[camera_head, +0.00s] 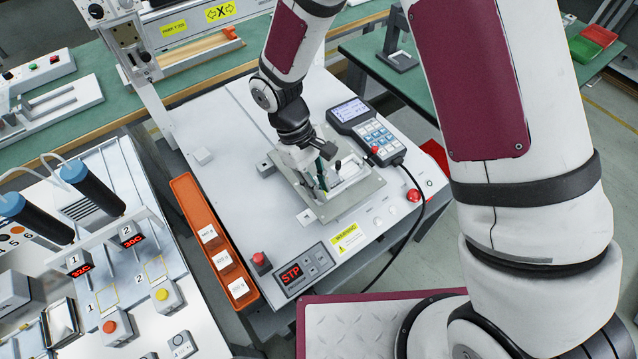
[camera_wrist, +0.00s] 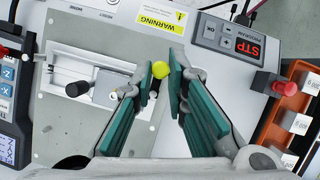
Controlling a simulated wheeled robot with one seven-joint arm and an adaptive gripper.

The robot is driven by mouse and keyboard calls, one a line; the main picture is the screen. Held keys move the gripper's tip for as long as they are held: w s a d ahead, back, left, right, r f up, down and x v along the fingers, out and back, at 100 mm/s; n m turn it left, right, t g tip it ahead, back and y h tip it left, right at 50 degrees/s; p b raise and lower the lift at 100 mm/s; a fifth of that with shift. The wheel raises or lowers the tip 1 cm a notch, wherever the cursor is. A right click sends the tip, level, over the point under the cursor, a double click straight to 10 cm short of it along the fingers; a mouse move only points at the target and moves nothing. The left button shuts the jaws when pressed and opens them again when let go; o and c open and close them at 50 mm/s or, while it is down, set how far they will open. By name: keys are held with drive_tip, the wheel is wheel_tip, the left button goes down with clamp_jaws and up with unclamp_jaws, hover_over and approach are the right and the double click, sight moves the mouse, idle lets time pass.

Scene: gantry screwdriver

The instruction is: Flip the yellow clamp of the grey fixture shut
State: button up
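The grey fixture (camera_head: 357,193) is a flat plate with a raised pale block, lying on the white machine table; its plate (camera_wrist: 62,140) fills the left of the wrist view. The clamp's round yellow knob (camera_wrist: 160,69) shows between my teal fingertips in the wrist view. The rest of the clamp is hidden by my fingers, and the knob cannot be made out in the head view. My gripper (camera_wrist: 161,75) is open around the knob, which looks nearer the left finger; I cannot tell whether it touches. In the head view, my gripper (camera_head: 318,172) is low over the fixture.
A keypad pendant (camera_head: 366,130) stands close behind the fixture. The STP panel (camera_head: 306,270), a red button (camera_head: 261,262) and an orange bin (camera_head: 214,240) are toward the front left. A dark-tipped lever (camera_wrist: 78,88) rises from the fixture beside my left finger.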

drive_tip(key=o, duration=0.4)
drive_tip(key=v, duration=1.2)
drive_tip(key=shift+d, duration=0.1)
